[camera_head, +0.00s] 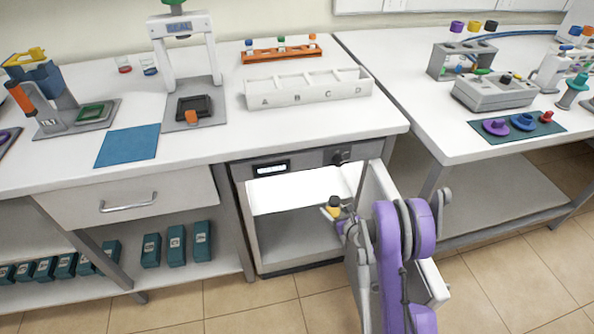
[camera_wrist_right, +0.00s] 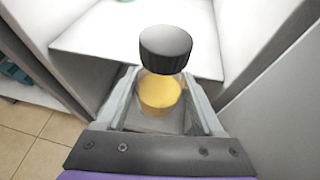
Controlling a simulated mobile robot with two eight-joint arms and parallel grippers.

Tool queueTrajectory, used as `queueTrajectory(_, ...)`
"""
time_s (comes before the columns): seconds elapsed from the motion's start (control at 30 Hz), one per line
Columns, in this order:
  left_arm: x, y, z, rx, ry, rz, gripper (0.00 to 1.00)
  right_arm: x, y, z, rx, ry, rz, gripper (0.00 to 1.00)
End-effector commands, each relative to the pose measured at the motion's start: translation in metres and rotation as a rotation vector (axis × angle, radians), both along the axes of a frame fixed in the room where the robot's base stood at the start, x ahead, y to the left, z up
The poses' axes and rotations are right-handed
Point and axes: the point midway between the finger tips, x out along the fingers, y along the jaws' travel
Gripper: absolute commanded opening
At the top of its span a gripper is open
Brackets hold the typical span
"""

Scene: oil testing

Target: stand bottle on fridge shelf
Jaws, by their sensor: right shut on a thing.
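The bottle (camera_head: 334,206) has a dark cap and amber contents. It also shows in the right wrist view (camera_wrist_right: 160,92), upright between my gripper's fingers. My right gripper (camera_head: 338,214) is shut on it and holds it at the fridge's opening. The open fridge (camera_head: 250,225) stands under the table, with its door (camera_head: 378,190) swung out to the right of my arm. A bright white fridge shelf (camera_head: 290,192) lies inside, and it fills the upper part of the right wrist view (camera_wrist_right: 95,38). The bottle's base is hidden in the head view. My left gripper is out of view.
The fridge door and side walls border my right gripper closely. A green thing (camera_wrist_right: 125,1) shows at the top edge of the wrist view. A white rack marked A to D (camera_head: 308,97) stands on the table above. The visible shelf surface looks mostly clear.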

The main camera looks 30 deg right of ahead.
Motion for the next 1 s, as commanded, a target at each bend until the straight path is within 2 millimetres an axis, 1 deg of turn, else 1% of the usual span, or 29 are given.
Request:
queueTrajectory(0.07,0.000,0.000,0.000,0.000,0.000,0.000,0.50,0.013,-0.001,-0.001,0.000,0.000,0.001,0.13)
queueTrajectory(0.17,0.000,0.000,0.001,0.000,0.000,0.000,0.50,0.038,-0.003,-0.001,0.001,0.000,0.002,0.13)
queueTrajectory(0.4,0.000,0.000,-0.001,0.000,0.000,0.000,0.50,0.103,-0.008,-0.001,0.000,0.000,0.002,0.13)
queueTrajectory(0.5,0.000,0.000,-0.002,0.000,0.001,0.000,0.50,0.130,-0.010,-0.001,0.001,0.000,0.002,0.13)
queueTrajectory(0.6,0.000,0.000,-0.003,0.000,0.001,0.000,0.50,0.152,-0.011,-0.001,-0.001,0.000,0.001,0.13)
queueTrajectory(0.7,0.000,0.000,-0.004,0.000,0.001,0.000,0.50,0.167,-0.013,-0.001,0.001,-0.001,0.001,0.13)
queueTrajectory(0.8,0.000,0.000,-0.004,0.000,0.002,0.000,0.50,0.174,-0.014,0.000,0.001,-0.001,0.000,0.13)
queueTrajectory(0.9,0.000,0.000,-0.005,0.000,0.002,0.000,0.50,0.176,-0.014,-0.005,0.000,0.000,0.000,0.13)
queueTrajectory(1.0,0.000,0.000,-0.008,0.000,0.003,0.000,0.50,0.176,-0.014,-0.018,0.000,0.000,0.000,0.13)
